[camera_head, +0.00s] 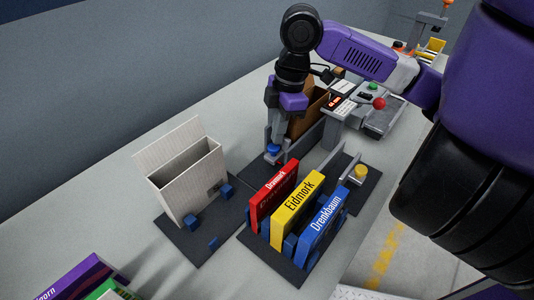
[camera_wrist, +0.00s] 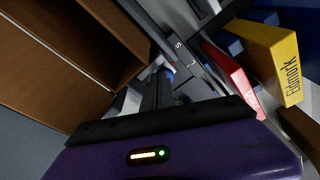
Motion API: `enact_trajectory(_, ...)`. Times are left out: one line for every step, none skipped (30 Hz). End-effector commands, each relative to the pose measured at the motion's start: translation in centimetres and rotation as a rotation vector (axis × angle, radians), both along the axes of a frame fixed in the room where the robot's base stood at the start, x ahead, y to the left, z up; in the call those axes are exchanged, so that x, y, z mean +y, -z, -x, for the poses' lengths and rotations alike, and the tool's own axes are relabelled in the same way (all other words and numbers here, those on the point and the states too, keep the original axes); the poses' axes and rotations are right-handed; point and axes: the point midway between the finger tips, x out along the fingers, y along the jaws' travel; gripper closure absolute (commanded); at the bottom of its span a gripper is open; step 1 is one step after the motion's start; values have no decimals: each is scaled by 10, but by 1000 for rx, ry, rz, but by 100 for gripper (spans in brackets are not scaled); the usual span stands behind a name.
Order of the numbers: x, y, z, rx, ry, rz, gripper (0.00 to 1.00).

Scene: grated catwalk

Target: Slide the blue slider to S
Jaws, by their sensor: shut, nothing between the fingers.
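The blue slider (camera_head: 273,149) is a small round knob on a dark rail base beside the brown box. My gripper (camera_head: 272,138) points down with its shut fingertips right at the top of the knob; I cannot tell whether they touch. In the wrist view a bit of the blue slider (camera_wrist: 168,72) shows just past the tips of my gripper (camera_wrist: 160,82), which hides most of it. A white letter S mark (camera_wrist: 178,44) shows on the dark plate beside the rail, a little beyond the knob.
Red (camera_head: 273,193), yellow (camera_head: 297,210) and blue (camera_head: 323,222) upright cases stand close in front. A yellow knob (camera_head: 361,172) stands on another base to the right. The brown box (camera_head: 308,112) is behind my gripper. A cream box (camera_head: 186,180) stands at left.

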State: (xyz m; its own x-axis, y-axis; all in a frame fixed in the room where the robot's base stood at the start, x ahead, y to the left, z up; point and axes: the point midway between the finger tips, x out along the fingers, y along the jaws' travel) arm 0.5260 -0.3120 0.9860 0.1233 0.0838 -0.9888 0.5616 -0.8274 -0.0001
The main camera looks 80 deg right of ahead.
Motion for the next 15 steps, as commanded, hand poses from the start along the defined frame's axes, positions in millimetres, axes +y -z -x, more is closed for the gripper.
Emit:
enact_trajectory(0, -7, 0, 0, -1, 0, 100)
enact_trajectory(0, -9, 0, -1, -1, 0, 100)
enact_trajectory(0, -12, 0, -1, -1, 0, 100)
enact_trajectory(0, -15, 0, 0, -1, 0, 100)
enact_trajectory(0, -17, 0, -1, -1, 0, 100)
enact_trajectory(0, -20, 0, 0, -1, -1, 100)
enact_trajectory(0, -22, 0, 0, -1, -1, 100)
enact_trajectory(1, -24, 0, 0, -1, -1, 100)
enact_trajectory(1, -27, 0, 0, -1, -1, 100)
enact_trajectory(1, -29, 0, 0, -1, -1, 100)
enact_trajectory(1, -31, 0, 0, -1, -1, 100)
enact_trajectory(1, -34, 0, 0, -1, -1, 100)
enact_trajectory(1, -36, 0, 0, -1, -1, 100)
enact_trajectory(1, -38, 0, 0, -1, -1, 100)
enact_trajectory(1, -41, -1, -1, -1, 0, 100)
